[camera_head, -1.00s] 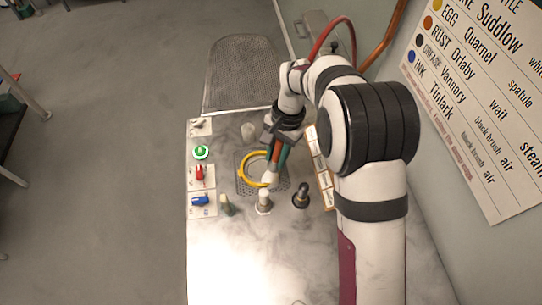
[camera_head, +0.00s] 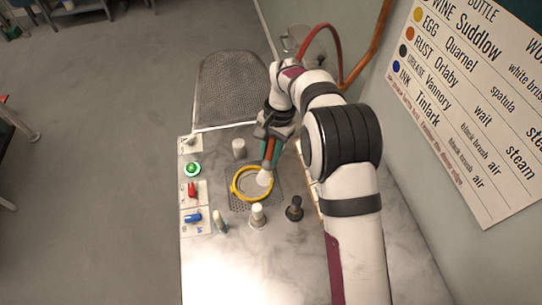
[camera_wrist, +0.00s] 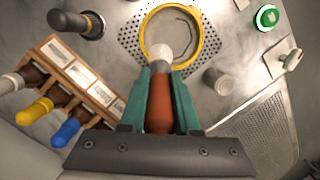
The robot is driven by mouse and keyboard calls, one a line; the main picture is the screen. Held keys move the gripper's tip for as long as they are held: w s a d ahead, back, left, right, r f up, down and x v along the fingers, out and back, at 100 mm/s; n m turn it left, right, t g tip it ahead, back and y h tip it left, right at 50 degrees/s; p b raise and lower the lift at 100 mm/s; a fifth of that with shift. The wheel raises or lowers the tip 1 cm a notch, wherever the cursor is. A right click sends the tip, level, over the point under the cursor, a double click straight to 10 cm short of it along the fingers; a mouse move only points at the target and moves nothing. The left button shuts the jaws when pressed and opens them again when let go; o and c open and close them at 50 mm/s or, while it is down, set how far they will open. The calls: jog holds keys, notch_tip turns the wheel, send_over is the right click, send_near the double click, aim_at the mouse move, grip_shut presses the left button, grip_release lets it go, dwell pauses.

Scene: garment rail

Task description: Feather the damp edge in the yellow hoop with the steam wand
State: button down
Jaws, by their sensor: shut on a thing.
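The yellow hoop (camera_head: 235,187) lies on a perforated plate on the marble bench. It also shows at the top of the wrist view (camera_wrist: 201,38), with pale cloth inside and a thin dark curved line on the cloth (camera_wrist: 186,18). My gripper (camera_head: 271,147) is shut on a tool with an orange-brown handle (camera_wrist: 159,105) and a rounded white head (camera_wrist: 161,53). I cannot tell for sure that this is the steam wand. The head is over the hoop's near rim in the wrist view and hides part of it. Contact with the cloth cannot be told.
A black-handled tool (camera_head: 295,208) and a white one (camera_head: 257,214) stand in front of the hoop. A grey cylinder (camera_head: 239,148) stands behind it. A rack of capped bottles (camera_wrist: 75,75) is beside it. Green, red and blue items (camera_head: 193,217) line the left edge. A mesh panel (camera_head: 232,88) lies behind.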

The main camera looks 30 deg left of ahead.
jog(key=shift+w+a, duration=0.15)
jog(key=shift+a, duration=1.1)
jog(key=shift+a, duration=0.1)
jog(key=shift+s+a, duration=0.3)
jog(key=shift+a, duration=0.2)
jog(key=shift+s+a, duration=0.3)
jog(key=shift+a, duration=0.2)
jog(key=s+d, duration=0.5)
jog(key=shift+s+d, duration=0.3)
jog(key=shift+d, duration=0.1)
dwell(0.3)
